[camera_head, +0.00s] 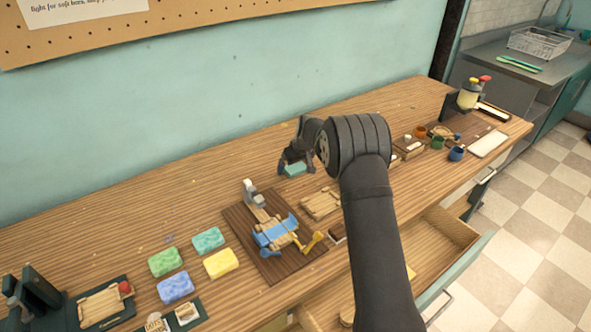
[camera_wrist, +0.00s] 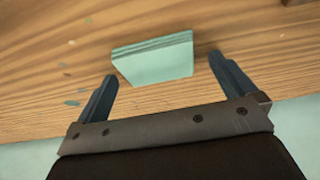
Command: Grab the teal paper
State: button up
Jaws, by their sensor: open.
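The teal paper is a small stack (camera_wrist: 155,60) lying on the wooden table in the wrist view. It also shows in the head view (camera_head: 294,169), just below my gripper and partly hidden by it. My gripper (camera_wrist: 163,72) is open, with one dark finger to the left of the stack and one to the right. The stack's near part lies between the fingertips and its far part extends beyond them. Gaps show on both sides, so the fingers appear apart from it. In the head view my gripper (camera_head: 296,160) is near the wall side of the table.
Several coloured sponges (camera_head: 207,241) lie at the left front. A dark board (camera_head: 240,222) with a blue and wooden device stands left of my arm, beside a wooden tray (camera_head: 321,204). Small cups (camera_head: 438,142) stand at the right. An open drawer (camera_head: 437,243) juts out in front.

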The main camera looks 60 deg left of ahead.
jog(key=c, duration=1.1)
jog(key=shift+o, duration=0.2)
jog(key=shift+r, duration=0.15)
